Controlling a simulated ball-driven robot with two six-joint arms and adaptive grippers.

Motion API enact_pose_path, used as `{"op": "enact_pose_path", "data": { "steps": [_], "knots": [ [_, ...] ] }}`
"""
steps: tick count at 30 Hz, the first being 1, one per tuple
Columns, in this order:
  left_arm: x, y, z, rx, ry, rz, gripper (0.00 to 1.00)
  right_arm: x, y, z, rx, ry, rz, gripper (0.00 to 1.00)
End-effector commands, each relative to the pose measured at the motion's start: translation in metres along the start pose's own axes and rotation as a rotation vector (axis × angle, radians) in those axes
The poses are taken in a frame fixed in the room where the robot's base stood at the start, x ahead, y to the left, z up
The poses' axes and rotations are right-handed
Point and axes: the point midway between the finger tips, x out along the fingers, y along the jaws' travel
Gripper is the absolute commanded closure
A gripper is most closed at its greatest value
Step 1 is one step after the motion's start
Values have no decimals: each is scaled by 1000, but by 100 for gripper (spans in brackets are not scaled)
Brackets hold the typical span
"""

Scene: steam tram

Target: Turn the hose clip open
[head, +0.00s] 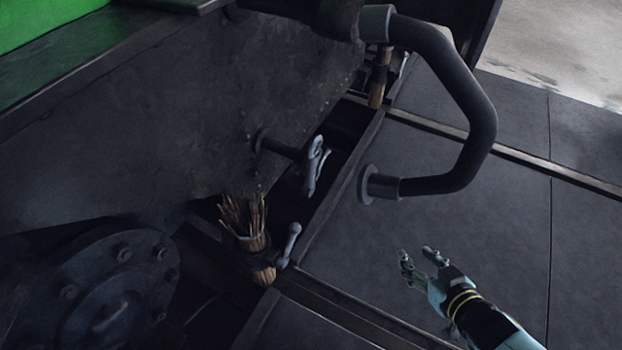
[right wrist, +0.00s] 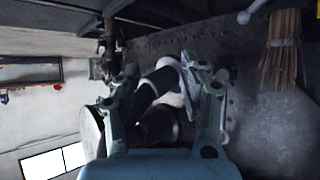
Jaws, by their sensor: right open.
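The hose clip, as far as I can tell, is the pale metal lever piece (head: 315,165) at the end of a short dark pipe stub (head: 281,148) on the dark tank wall. A thick dark bent hose (head: 478,110) with grey end collars hangs to its right. My right gripper (head: 424,258) is open and empty, below and right of the hose's lower end, apart from both. My left gripper is not in view.
A bundle of sticks or bristles (head: 243,220) and a small grey ball-ended lever (head: 289,244) stand below the stub. A bolted round flange (head: 110,300) is at the lower left. The dark floor plates (head: 400,130) on the right are mostly clear.

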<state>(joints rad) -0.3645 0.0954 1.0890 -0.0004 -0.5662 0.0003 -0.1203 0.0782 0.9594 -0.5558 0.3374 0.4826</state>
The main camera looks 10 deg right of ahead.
Motion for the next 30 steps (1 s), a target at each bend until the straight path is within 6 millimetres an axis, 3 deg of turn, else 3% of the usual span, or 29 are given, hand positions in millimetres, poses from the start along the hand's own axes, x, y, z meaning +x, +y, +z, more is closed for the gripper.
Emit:
{"op": "enact_pose_path", "data": {
  "steps": [1,3,6,9,14,26,30],
  "knots": [
    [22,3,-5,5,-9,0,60,34,-14,-28,-26,147,-82,57],
    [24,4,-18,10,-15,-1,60,52,-38,-81,-64,317,-213,57],
    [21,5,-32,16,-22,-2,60,58,-69,-130,-120,464,-384,57],
    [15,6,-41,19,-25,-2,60,56,-89,-155,-164,531,-501,57],
    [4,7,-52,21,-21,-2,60,57,-105,-173,-192,561,-569,57],
    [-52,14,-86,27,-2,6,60,108,-145,-205,-189,560,-568,57],
    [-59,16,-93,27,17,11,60,120,-155,-213,-190,559,-567,57]
  ]
}}
